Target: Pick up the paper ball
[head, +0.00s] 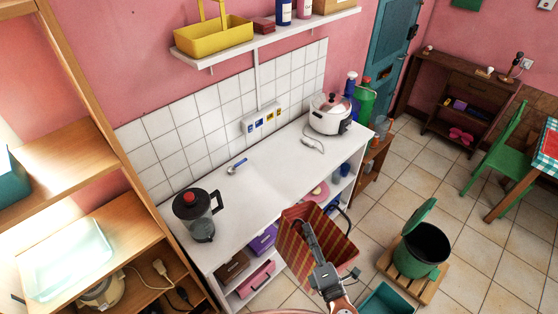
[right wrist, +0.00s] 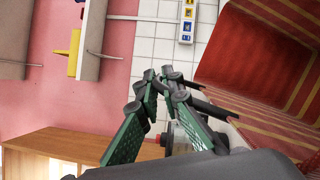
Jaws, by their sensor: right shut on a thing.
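No paper ball can be made out in either view. My right gripper (head: 304,226) is in the lower middle of the head view, in front of a red and yellow striped bag (head: 341,238). In the right wrist view the fingers of my right gripper (right wrist: 165,76) are closed together. My left gripper does not show.
A white counter (head: 270,175) holds a blender (head: 197,215) and a rice cooker (head: 330,115). A wooden shelf (head: 70,160) is at left. A green chair (head: 498,148) stands near the table.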

